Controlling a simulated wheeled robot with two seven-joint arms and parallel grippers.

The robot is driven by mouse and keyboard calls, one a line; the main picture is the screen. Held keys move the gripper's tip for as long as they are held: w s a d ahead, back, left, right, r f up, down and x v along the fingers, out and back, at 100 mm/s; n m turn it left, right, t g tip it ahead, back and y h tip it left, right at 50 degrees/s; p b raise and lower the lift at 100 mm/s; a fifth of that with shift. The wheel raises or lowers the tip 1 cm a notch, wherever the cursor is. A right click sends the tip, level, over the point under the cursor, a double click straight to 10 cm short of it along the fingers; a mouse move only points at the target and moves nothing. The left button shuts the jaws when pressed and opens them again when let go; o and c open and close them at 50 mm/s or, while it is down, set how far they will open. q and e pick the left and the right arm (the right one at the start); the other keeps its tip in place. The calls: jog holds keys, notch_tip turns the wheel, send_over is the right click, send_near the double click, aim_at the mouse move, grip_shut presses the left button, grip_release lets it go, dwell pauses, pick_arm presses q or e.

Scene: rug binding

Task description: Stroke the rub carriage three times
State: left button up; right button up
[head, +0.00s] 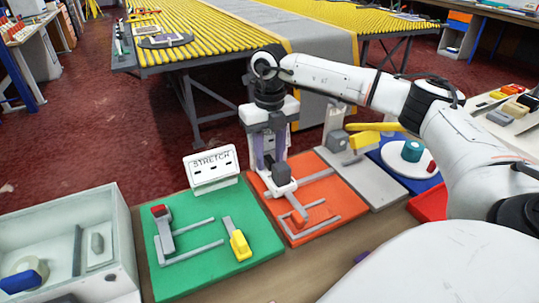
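My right gripper (272,165) comes in from the right and points down over the orange board (340,198). Its two fingers stand apart, with their tips by a dark grey block (283,175) on a pale base, which looks like the rub carriage. Whether the fingers touch or grip the block cannot be told. Grey rails (318,222) and a small orange-brown piece (299,217) lie on the board in front of it. My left gripper is out of view.
A green board (205,262) with a red-topped lever and a yellow-handled slider lies left. A "STRETCH" sign (212,168) stands behind it. A grey board with a yellow-handled device (365,139) and a blue board with a white disc (405,160) lie right. An open white bin (65,235) stands far left.

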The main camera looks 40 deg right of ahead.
grip_shut()
jog(key=s+d, duration=0.1)
jog(key=d, duration=0.3)
jog(key=s+d+p, duration=0.1)
jog(key=d, duration=0.3)
jog(key=s+d, duration=0.2)
jog(key=d, duration=0.2)
jog(key=shift+d, duration=0.4)
grip_release()
jog(key=shift+d, duration=0.15)
jog(key=shift+r, duration=0.35)
notch_tip(320, 180, up, 10)
jog(key=shift+f, duration=0.15)
